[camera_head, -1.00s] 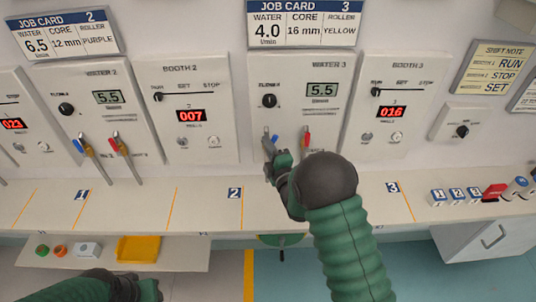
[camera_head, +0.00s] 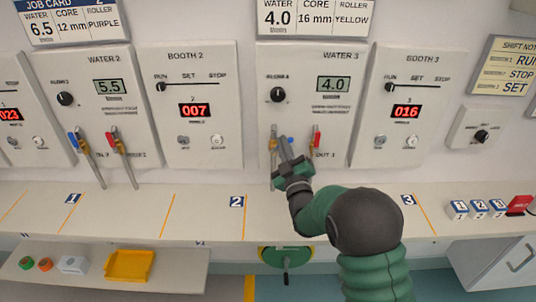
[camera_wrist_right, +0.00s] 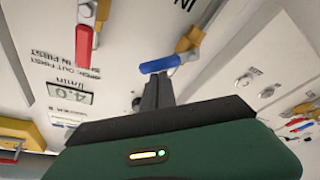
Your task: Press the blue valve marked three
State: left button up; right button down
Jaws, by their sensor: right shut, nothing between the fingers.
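The Water 3 panel (camera_head: 313,105) has a blue valve handle (camera_head: 286,147) at its lower left, beside a brass fitting, and a red handle (camera_head: 316,137) at its lower right. My right gripper (camera_head: 290,165) is at the blue handle, fingers shut and empty. In the wrist view the blue handle (camera_wrist_right: 160,65) lies across the fingertips (camera_wrist_right: 155,82); I cannot tell if they touch. The panel display (camera_head: 333,84) reads 4.0. Job card 3 (camera_head: 315,18) lists water 4.0. My left gripper is out of view.
The Booth 3 panel (camera_head: 407,100) is to the right and Booth 2 (camera_head: 190,105) to the left. A narrow shelf (camera_head: 330,190) runs below, with small blue-and-white blocks (camera_head: 478,208) at right. A green wheel (camera_head: 284,257) is below the shelf.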

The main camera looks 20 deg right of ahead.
jog(key=shift+s+d+f+m+h+b, duration=0.1)
jog(key=shift+d+f+m+h+b, duration=0.45)
jog(key=shift+m+b, duration=1.25)
jog(key=shift+s+d+f+m+h+b, duration=0.15)
jog(key=shift+f+m+h+b, duration=0.45)
jog(key=shift+m+h+b, duration=0.85)
jog(key=shift+s+d+f+m+h+b, duration=0.1)
jog(key=shift+d+f+m+h+b, duration=0.4)
jog(key=shift+m+b, duration=1.65)
jog(key=shift+a+m, duration=0.1)
jog(key=shift+m, duration=0.2)
jog(key=shift+f, duration=0.1)
notch_tip(320, 180, up, 4)
jog(key=p, duration=0.3)
jog(key=b+v, duration=0.1)
jog(key=v, duration=0.8)
jog(key=shift+s+a, duration=0.15)
jog(key=shift+s, duration=0.25)
